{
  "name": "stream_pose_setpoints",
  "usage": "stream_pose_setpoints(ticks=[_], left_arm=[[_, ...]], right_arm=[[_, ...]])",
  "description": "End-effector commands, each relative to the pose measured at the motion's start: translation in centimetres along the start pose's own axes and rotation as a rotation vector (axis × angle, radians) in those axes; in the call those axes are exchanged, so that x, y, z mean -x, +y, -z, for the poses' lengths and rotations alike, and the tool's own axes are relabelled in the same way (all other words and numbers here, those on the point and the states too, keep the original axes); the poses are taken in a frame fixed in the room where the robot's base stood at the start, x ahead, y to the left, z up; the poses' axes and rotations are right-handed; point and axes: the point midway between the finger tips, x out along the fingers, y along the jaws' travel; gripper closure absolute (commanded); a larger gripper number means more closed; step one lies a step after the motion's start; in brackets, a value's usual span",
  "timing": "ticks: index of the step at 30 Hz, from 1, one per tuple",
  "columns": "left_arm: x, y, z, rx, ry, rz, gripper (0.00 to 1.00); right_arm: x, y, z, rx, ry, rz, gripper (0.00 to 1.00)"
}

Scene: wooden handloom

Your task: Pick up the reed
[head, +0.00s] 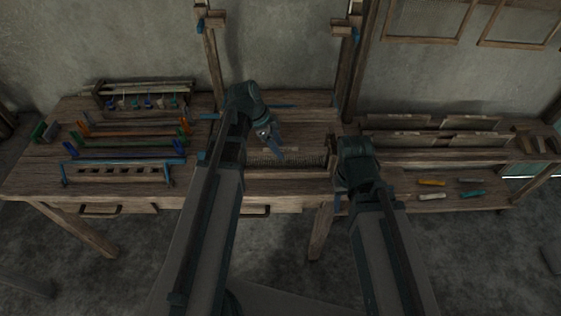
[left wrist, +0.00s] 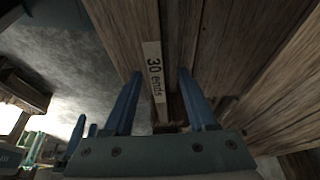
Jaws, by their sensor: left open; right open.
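A dark, comb-like strip that looks like the reed (head: 290,161) lies across the middle of the wooden loom table. My left gripper (head: 278,148) is open, its blue fingers pointing down just above this strip. In the left wrist view, the left gripper (left wrist: 160,95) has its two fingers apart, on either side of a wooden bar with a pale label (left wrist: 154,72) reading "30 ends". I cannot tell whether the fingers touch the bar. My right gripper (head: 339,199) is open, low beside the loom's right side, and mostly hidden by my own wrist.
Several bars with coloured ends (head: 130,139) lie on the left of the table, with a rack (head: 145,91) behind. Two wooden uprights (head: 213,65) rise behind the loom. On the right stand slatted shelves (head: 430,140) and several coloured tools (head: 431,183).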

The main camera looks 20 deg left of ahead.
Motion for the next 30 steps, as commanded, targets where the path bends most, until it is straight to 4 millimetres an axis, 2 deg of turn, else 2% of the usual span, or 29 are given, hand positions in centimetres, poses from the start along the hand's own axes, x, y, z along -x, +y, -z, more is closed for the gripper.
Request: stream_pose_setpoints(ticks=[10, 13, 20, 30], left_arm=[[-4.5, 0.4, -0.1, -0.001, 0.0, -0.001, 0.43], [-5.0, 0.4, 0.0, -0.001, 0.0, -0.001, 0.43], [-4.8, 0.4, 0.1, 0.0, 0.0, 0.0, 0.43], [-4.8, 0.4, 0.1, 0.0, 0.0, 0.0, 1.0]], right_arm=[[-4.2, -0.4, 0.2, 0.0, 0.0, 0.0, 0.5], [-4.6, -0.4, 0.3, 0.0, 0.0, 0.0, 0.5], [-4.4, -0.4, 0.3, 0.0, 0.0, 0.0, 0.5], [-4.4, -0.4, 0.3, 0.0, 0.0, 0.0, 0.5]])
